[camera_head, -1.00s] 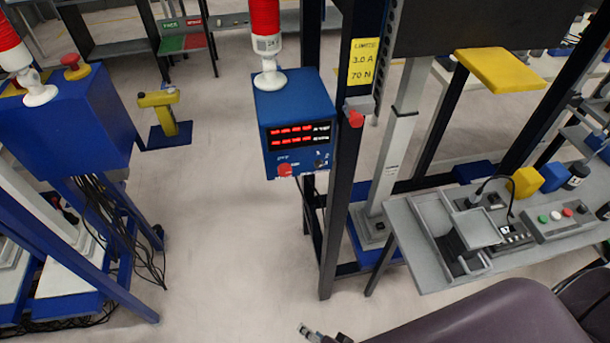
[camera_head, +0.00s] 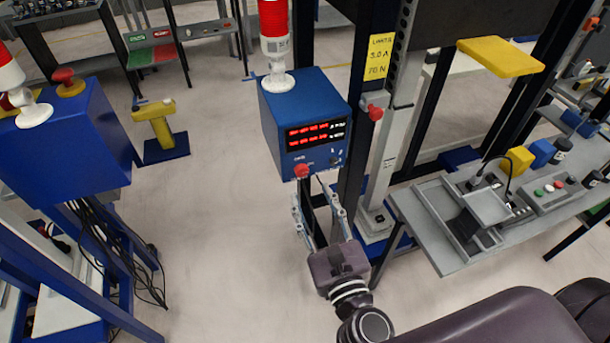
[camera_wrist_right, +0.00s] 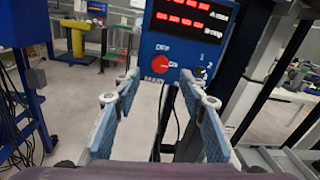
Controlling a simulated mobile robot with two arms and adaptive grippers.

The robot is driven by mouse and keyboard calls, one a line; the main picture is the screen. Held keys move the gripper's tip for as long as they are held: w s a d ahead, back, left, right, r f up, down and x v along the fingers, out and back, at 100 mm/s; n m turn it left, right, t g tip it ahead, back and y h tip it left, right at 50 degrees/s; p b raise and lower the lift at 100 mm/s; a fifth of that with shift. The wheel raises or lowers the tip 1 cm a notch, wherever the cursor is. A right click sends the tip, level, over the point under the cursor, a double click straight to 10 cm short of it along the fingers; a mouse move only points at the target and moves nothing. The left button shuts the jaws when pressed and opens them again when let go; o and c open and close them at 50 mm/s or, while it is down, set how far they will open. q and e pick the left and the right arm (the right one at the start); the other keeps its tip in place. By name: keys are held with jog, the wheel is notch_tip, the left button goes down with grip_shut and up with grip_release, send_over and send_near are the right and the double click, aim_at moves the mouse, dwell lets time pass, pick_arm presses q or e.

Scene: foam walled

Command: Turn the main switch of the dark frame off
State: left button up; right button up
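The main switch is a red knob (camera_head: 301,171) low on the front of the blue control box (camera_head: 300,105), which is fixed to the dark frame (camera_head: 352,185). In the right wrist view the knob (camera_wrist_right: 160,62) sits below the OFF label; which way it points is too small to tell. My right gripper (camera_head: 317,203) is open and empty, below and in front of the box. In the right wrist view its fingers (camera_wrist_right: 160,80) stand apart, one to each side of the knob, and do not appear to touch it. My left gripper is not in view.
The box carries a lit red display (camera_head: 316,133) and a red-white lamp (camera_head: 274,45). A second red knob (camera_head: 375,112) is on the frame to the right. A blue frame with a blue box (camera_head: 65,140) stands left. A grey bench (camera_head: 450,262) stands right. Open floor lies between.

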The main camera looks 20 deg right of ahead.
aim_at(303, 173)
jog(key=w+p, duration=0.2)
jog(key=w, duration=0.3)
jog(key=shift+d+r, duration=0.1)
jog(key=shift+r, duration=0.05)
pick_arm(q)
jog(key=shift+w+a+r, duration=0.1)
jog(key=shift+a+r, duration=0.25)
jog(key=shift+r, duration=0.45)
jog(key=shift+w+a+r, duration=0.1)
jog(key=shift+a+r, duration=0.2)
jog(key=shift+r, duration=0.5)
pick_arm(e)
jog(key=shift+w, duration=0.7)
jog(key=shift+c, duration=0.4)
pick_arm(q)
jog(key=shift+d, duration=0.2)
pick_arm(e)
grip_shut()
